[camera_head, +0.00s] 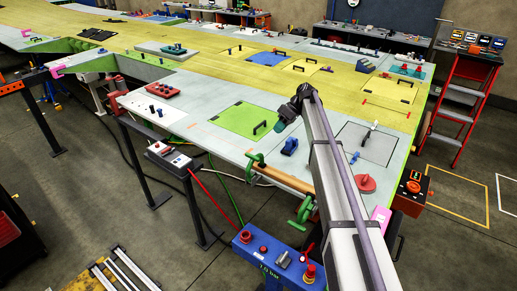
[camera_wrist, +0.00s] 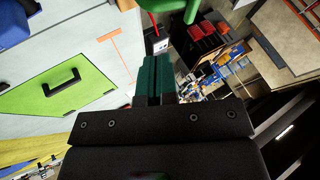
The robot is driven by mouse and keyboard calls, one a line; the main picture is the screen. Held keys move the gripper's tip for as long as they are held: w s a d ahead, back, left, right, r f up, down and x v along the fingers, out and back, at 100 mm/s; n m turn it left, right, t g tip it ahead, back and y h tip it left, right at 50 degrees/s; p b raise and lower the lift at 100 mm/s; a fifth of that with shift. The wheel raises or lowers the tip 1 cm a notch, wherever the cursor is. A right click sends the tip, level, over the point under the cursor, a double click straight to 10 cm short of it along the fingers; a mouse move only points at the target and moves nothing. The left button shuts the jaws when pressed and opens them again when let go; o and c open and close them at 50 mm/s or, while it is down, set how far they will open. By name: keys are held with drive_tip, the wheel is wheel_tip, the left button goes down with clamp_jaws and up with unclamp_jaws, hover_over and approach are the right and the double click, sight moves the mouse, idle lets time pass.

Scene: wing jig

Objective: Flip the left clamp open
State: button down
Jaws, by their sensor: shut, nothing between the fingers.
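The left clamp (camera_head: 255,159) is green and sits on the table's front edge, at the left end of a brown bar (camera_head: 284,179). A second green clamp (camera_head: 302,209) sits at the bar's right end. I cannot tell from this size whether the left clamp is open or closed. My gripper (camera_head: 281,124) is above the table, up and to the right of the left clamp, apart from it. Its teal fingers (camera_wrist: 155,78) are shut and empty in the wrist view. A green clamp part (camera_wrist: 178,9) shows at the top edge there; I cannot tell which clamp.
A green panel (camera_head: 238,121) with a black handle (camera_wrist: 62,82) lies beside my gripper. A blue block (camera_head: 289,146) and a red round part (camera_head: 365,184) stand on the table. A blue control box (camera_head: 275,262) stands in front of the edge. Red and green hoses hang below.

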drive_tip(key=s+a+f+b, duration=0.4)
drive_tip(key=a+f+b, duration=0.4)
drive_tip(key=shift+s+a, duration=0.15)
drive_tip(key=shift+s, duration=0.15)
drive_tip(key=shift+s+r, duration=0.1)
drive_tip(key=shift+s, duration=0.05)
